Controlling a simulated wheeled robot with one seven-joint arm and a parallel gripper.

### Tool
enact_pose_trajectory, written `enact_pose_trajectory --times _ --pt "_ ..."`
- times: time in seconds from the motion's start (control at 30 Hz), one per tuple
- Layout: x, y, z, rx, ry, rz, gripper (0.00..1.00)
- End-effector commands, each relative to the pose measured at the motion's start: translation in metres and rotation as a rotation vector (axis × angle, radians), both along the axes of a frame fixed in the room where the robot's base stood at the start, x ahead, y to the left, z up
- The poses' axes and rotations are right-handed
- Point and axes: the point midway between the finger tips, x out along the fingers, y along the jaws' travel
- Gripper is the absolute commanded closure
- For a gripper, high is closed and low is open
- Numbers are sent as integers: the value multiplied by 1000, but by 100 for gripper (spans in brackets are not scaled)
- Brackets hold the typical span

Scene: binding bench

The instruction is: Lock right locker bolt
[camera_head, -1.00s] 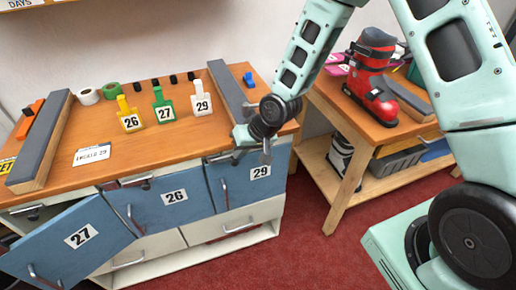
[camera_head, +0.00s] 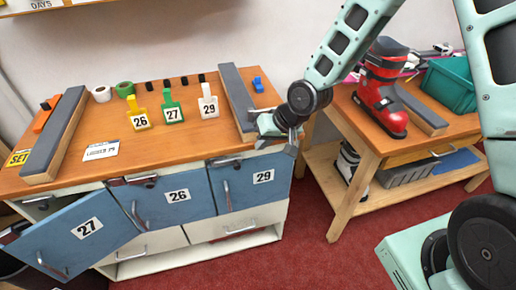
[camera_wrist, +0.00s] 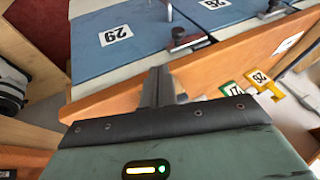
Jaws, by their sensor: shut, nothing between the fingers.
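The right locker has a blue door labelled 29 (camera_head: 262,177), which looks closed; it also shows in the wrist view (camera_wrist: 117,36). Its dark bolt (camera_head: 226,162) sits at the top left of this door, under the bench edge. In the wrist view the bolt (camera_wrist: 186,42) is to the right of label 29. I cannot tell whether it is thrown. My gripper (camera_head: 292,148) is shut and empty near the bench's right front corner, to the right of the bolt and apart from it. Its fingers (camera_wrist: 160,88) point toward the bench edge in the wrist view.
The middle locker door 26 (camera_head: 175,197) is beside door 29, and door 27 (camera_head: 80,232) at the left hangs open. Tags and tape rolls stand on the bench (camera_head: 190,139), with a grey-topped block (camera_head: 236,95) near its right end. A side table (camera_head: 350,122) holds a red ski boot (camera_head: 382,92).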

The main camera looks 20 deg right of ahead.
Motion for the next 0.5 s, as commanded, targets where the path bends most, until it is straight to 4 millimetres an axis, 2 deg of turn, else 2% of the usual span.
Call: enact_pose_trajectory --times 0.23,0.5 --pt "-13 -17 37 0 -2 -2 100" --pt "-20 -23 52 0 0 1 100"
